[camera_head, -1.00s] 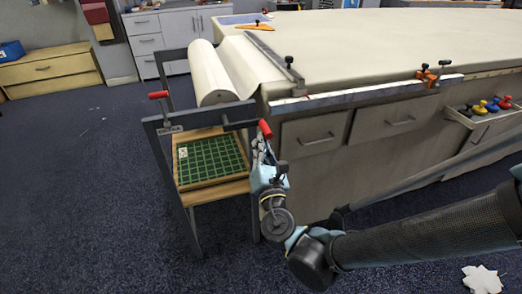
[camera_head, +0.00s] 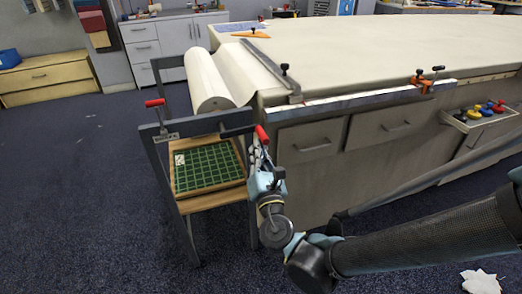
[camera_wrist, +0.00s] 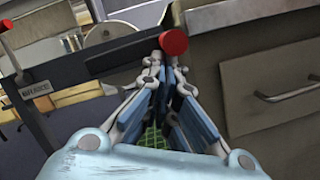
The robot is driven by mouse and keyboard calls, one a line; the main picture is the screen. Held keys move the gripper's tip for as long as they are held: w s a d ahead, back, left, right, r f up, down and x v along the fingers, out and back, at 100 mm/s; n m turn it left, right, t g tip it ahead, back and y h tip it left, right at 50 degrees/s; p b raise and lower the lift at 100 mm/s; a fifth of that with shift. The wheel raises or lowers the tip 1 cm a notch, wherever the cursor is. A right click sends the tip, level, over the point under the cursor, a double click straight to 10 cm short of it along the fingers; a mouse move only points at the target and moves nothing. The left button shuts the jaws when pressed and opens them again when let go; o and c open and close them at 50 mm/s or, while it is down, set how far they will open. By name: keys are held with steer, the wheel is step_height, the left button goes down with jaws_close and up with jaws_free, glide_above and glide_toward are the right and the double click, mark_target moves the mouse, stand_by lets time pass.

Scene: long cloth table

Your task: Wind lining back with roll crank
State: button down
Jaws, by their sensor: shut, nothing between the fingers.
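The cream roll of lining (camera_head: 207,82) lies across a dark metal stand (camera_head: 172,205) at the table's left end. A sheet runs from it up to the table. A red-handled crank (camera_head: 154,102) sticks up at the stand's left side. Another red handle (camera_head: 262,135) is at its right corner, by my gripper (camera_head: 262,158). In the wrist view the red knob (camera_wrist: 173,42) is just beyond the tips of my gripper (camera_wrist: 165,75). My fingers are shut and empty. I cannot tell whether they touch the handle.
The long cloth table (camera_head: 370,60) has drawers (camera_head: 312,146) just right of my gripper. A wooden tray with a green grid mat (camera_head: 208,168) sits in the stand. An orange clamp (camera_head: 420,82) is on the table edge. White scraps (camera_head: 481,279) lie on the floor; floor at left is clear.

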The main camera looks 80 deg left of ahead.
steer(key=shift+w+r+n, duration=0.1)
steer(key=shift+r+n, duration=0.05)
steer(key=shift+n, duration=0.15)
steer(key=shift+w+r+n+g, duration=0.15)
steer(key=shift+r+n+g, duration=0.75)
steer(key=shift+r+n, duration=1.25)
steer(key=shift+f+n, duration=0.25)
steer(key=shift+f, duration=0.1)
